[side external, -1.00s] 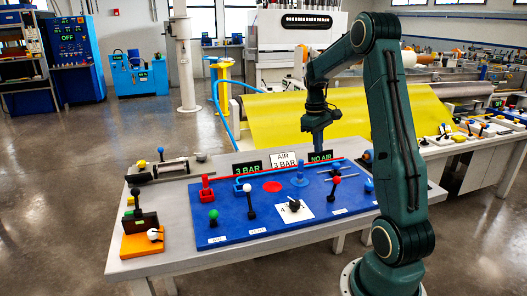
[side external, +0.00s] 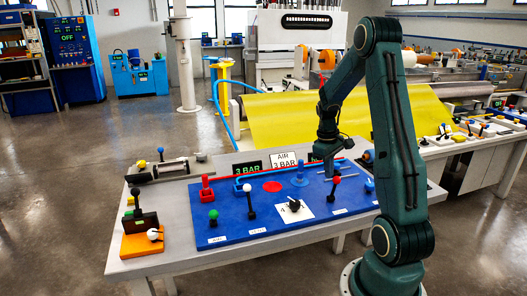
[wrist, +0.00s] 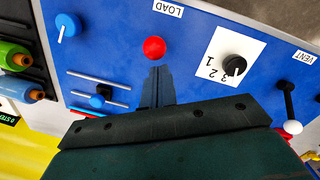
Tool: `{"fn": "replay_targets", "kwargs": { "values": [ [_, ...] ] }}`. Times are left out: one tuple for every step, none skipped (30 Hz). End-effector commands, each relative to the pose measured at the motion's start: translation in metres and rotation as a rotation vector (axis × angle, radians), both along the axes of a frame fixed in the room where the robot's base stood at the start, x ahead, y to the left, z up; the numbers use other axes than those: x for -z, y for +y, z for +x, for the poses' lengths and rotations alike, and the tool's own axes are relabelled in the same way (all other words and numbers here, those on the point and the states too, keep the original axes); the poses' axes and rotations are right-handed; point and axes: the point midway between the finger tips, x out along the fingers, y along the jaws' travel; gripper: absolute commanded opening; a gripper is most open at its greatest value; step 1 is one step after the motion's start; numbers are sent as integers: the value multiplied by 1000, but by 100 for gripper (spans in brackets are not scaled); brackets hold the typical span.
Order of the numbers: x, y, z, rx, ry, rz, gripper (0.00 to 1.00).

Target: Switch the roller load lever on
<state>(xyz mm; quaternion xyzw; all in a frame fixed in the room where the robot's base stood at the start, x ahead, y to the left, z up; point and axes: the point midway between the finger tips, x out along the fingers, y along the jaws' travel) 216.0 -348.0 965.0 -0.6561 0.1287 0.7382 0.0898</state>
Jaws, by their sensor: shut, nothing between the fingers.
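The load lever has a red ball knob (side external: 337,180) on a short dark stem and stands on the right part of the blue panel (side external: 232,228). In the wrist view the red knob (wrist: 154,48) lies between the LOAD label (wrist: 168,8) and my fingertips; its stem is hidden. My gripper (side external: 328,174) points down just left of and behind the knob, close to it. In the wrist view my gripper (wrist: 157,68) is shut and empty, its fingertips right at the knob's edge. I cannot tell whether they touch it.
A rotary selector (wrist: 233,65) on a white numbered plate and the white-knobbed vent lever (wrist: 292,127) stand to one side. A blue knob (wrist: 68,24) and a blue slider on rods (wrist: 97,101) are on the other. A green 3 BAR display (side external: 248,168) stands at the back.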

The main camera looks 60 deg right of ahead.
Motion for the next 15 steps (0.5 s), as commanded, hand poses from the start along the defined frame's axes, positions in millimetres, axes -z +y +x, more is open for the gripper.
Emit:
{"fn": "replay_targets", "kwargs": {
  "values": [
    [0,0,-1,0,0,0,0],
    [0,0,-1,0,0,0,0],
    [0,0,-1,0,0,0,0],
    [0,0,-1,0,0,0,0],
    [0,0,-1,0,0,0,0],
    [0,0,-1,0,0,0,0],
    [0,0,-1,0,0,0,0],
    [0,0,-1,0,0,0,0],
    [0,0,-1,0,0,0,0],
    [0,0,-1,0,0,0,0],
    [0,1,-1,0,0,0,0],
    [0,1,-2,0,0,0,0],
    [0,2,-3,0,1,1,0],
    [0,4,-4,0,1,1,0],
    [0,5,-6,1,1,1,0]
  ]
}}
